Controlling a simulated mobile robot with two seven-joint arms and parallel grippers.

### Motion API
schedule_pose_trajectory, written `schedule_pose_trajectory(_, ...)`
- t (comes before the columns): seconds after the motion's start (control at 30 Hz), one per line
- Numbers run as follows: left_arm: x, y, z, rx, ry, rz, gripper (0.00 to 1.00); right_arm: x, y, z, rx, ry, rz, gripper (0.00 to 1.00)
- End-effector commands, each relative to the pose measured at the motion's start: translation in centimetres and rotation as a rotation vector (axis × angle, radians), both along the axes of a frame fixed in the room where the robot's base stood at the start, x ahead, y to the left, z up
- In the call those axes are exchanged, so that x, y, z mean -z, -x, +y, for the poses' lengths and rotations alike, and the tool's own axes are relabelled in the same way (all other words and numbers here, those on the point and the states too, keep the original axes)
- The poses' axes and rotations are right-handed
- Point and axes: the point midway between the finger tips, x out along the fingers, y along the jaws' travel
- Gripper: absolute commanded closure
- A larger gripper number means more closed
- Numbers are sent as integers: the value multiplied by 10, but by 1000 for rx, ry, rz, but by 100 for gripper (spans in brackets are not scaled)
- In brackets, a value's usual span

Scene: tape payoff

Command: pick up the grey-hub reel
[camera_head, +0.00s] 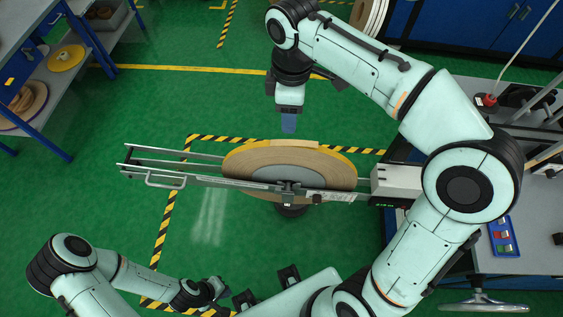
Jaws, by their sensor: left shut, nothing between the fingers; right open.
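The grey-hub reel (240,161) is a large tan disc with a grey centre and a yellow upper edge. It sits in the middle of the head view, in a metal rail frame (150,168) whose front bar crosses its lower part. My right gripper (289,125) points down just above and behind the reel's top edge in the picture, apart from it, open and empty with blue fingertips. My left gripper (216,288) is low at the left, well away from the reel, shut and empty.
A blue-framed shelf (45,135) at left holds a yellow reel (67,57) and tan reels (25,105). White-edged discs (369,16) stand at the back. Green floor left of the frame is clear.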

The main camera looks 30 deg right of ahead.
Motion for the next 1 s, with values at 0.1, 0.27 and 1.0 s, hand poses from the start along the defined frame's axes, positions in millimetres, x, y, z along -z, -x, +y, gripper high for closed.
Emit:
schedule_pose_trajectory(0.1, 7, 7, 0, 1, 1, 9, 100, 19, 3, -1, 0, 2, 6, 51)
schedule_pose_trajectory(0.27, 16, 12, 0, 0, 1, 15, 100, 52, 3, 0, 1, 2, 8, 51)
schedule_pose_trajectory(1.0, 28, 18, 0, 1, 1, 21, 100, 133, 4, 3, 2, 1, 4, 51)
